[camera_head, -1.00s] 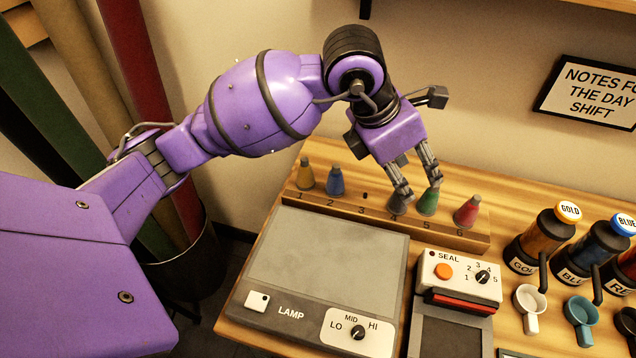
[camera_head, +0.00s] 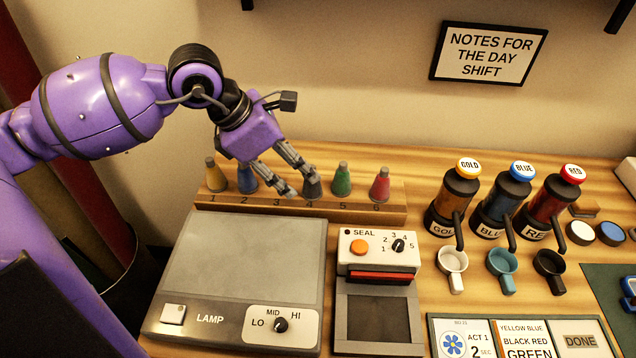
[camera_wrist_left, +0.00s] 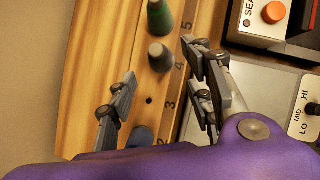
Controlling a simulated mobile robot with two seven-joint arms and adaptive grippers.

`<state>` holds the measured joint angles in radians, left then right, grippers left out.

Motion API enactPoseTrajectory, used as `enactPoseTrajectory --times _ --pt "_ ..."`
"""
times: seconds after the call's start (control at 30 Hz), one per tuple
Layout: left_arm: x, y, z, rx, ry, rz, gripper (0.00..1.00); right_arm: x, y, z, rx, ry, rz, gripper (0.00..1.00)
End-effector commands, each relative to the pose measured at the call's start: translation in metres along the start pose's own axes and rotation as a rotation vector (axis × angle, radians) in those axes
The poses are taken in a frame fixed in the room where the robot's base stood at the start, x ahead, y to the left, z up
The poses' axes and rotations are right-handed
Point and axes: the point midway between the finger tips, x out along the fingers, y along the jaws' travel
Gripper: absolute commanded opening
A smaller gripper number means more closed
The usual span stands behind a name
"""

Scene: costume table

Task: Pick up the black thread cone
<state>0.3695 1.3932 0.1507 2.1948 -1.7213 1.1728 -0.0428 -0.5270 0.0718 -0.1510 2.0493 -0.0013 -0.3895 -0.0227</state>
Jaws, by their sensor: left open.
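The black thread cone (camera_head: 313,187) stands upright at slot 4 of the wooden rack (camera_head: 360,212), looking dark grey and partly covered by a finger in the head view. My left gripper (camera_head: 303,184) is open at slots 3 and 4, its fingers pointing down to the right. In the left wrist view the cone (camera_wrist_left: 160,57) shows between the tips of the open gripper (camera_wrist_left: 160,62). I cannot tell whether a finger touches it. My right gripper is not in view.
A green cone (camera_head: 342,180) and a red cone (camera_head: 380,186) stand right of it. Blue (camera_head: 246,180) and yellow (camera_head: 215,176) cones stand to the left; slot 3 is an empty hole (camera_wrist_left: 149,101). A lamp panel (camera_head: 245,265) and sealer (camera_head: 378,250) lie in front.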

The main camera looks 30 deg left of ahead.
Motion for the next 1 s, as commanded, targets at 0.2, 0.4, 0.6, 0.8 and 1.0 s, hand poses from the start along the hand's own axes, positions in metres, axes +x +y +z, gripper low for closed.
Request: enactPoseTrajectory --times 0.2,0.4,0.6,0.8,1.0 --pt "0.024 0.001 0.006 -0.002 -0.004 -0.002 0.47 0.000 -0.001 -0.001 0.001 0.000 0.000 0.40" --pt "0.049 0.001 0.006 -0.002 -0.002 -0.001 0.47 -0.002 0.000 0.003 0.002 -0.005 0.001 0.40" --pt "0.054 0.001 0.005 -0.001 0.000 0.001 0.47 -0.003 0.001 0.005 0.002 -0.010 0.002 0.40" --pt "0.053 0.001 0.005 -0.001 0.000 0.001 0.33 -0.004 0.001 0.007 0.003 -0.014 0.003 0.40" --pt "0.053 0.001 0.005 -0.001 0.000 0.000 0.06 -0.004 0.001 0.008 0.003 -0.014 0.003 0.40"
